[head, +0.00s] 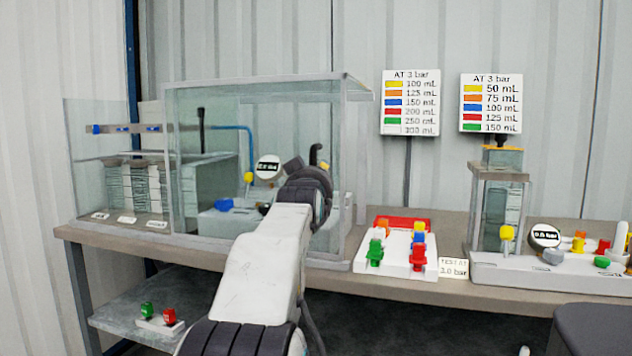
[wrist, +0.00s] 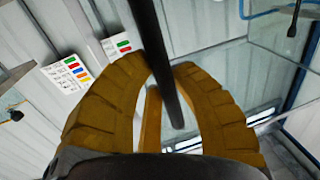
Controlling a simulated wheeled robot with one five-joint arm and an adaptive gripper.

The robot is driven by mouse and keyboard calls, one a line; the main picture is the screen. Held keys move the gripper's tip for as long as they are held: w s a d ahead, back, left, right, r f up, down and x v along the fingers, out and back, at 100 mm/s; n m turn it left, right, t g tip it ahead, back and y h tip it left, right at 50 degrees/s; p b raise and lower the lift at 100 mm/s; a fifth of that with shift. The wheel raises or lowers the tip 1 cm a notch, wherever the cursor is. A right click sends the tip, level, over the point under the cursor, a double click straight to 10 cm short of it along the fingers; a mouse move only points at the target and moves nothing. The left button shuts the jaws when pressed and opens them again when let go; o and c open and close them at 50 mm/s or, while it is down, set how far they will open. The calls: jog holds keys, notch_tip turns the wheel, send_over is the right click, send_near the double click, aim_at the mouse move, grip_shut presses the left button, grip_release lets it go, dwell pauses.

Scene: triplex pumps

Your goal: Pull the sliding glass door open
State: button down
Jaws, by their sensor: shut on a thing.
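The glass door (head: 215,110) is a clear pane in a grey frame, on the front of the glass enclosure on the bench. How far it stands open I cannot tell. In the wrist view, a dark upright bar (wrist: 152,35), which looks like the door handle, runs between the ochre fingers of my gripper (wrist: 168,78). The fingers are shut on this bar. In the head view, my dark wrist and white arm link cover the lower right of the enclosure and hide the fingertips. A short black hooked piece (head: 315,152) shows just above my wrist.
Inside the enclosure are a round gauge (head: 268,167) and a blue tube (head: 235,128). A white tray (head: 395,262) of coloured valves stands right of the enclosure, with a second pump unit (head: 500,262) beyond. Two colour charts (head: 410,103) hang behind. The bench edge (head: 420,290) is in front.

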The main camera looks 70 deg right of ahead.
jog(key=c, duration=1)
grip_release()
jog(key=shift+a, duration=0.1)
jog(key=v, duration=1.2)
